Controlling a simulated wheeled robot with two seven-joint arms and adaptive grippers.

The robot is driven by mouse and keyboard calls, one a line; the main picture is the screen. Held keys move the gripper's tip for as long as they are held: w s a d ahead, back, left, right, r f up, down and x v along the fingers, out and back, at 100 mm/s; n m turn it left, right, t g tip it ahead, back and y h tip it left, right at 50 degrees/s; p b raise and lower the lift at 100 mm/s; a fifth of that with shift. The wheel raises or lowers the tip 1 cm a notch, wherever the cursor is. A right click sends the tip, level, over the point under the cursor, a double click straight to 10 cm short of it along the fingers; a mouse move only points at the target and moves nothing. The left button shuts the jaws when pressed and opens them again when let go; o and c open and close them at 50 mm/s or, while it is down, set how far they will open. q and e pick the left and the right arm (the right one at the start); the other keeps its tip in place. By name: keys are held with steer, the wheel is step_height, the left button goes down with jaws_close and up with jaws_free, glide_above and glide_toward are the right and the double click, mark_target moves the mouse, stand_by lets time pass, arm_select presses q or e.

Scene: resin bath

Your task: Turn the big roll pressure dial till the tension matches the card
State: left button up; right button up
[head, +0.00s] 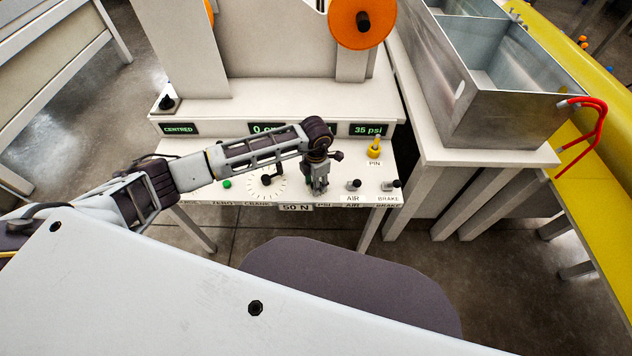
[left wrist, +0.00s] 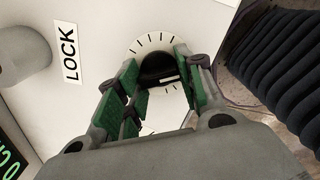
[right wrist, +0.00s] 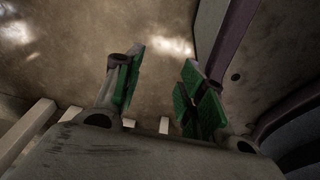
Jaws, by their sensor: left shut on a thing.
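My left gripper (head: 318,190) is over the console, pointing down. In the left wrist view its green-padded fingers (left wrist: 160,95) are closed around a black dial knob (left wrist: 155,68) with a white pointer line, on a ring of tick marks. In the head view the gripper hides this dial, near the PSI label. A card (head: 295,207) reading 50 N is on the console's front edge. A display (head: 368,129) reads 35 psi. A middle display (head: 262,128) begins with 0, its rest hidden by my arm. My right gripper (right wrist: 160,95) is open and empty above the floor.
The console also carries a black crank (head: 270,179) on a tick-marked disc, a green button (head: 227,184), a yellow pin (head: 374,147), and AIR (head: 354,184) and BRAKE (head: 390,185) knobs. A metal bin (head: 500,115) stands to the right.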

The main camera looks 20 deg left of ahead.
arm_select(q)
steer(key=shift+m, duration=0.3)
arm_select(e)
steer(key=shift+w+f, duration=0.1)
steer(key=shift+f, duration=0.05)
arm_select(q)
steer(key=shift+b, duration=0.35)
steer(key=shift+m+b, duration=0.35)
steer(key=shift+m, duration=0.55)
steer(key=o, duration=1)
steer(key=shift+r, duration=6.05)
arm_select(e)
steer(key=shift+w+a+r, duration=0.2)
steer(key=shift+w+a, duration=0.2)
steer(key=shift+w, duration=0.2)
steer(key=shift+w+a+r, duration=0.2)
steer(key=shift+w+a, duration=0.15)
steer(key=shift+w, duration=0.25)
arm_select(q)
steer(key=shift+f, duration=0.1)
arm_select(e)
steer(key=shift+s, duration=0.15)
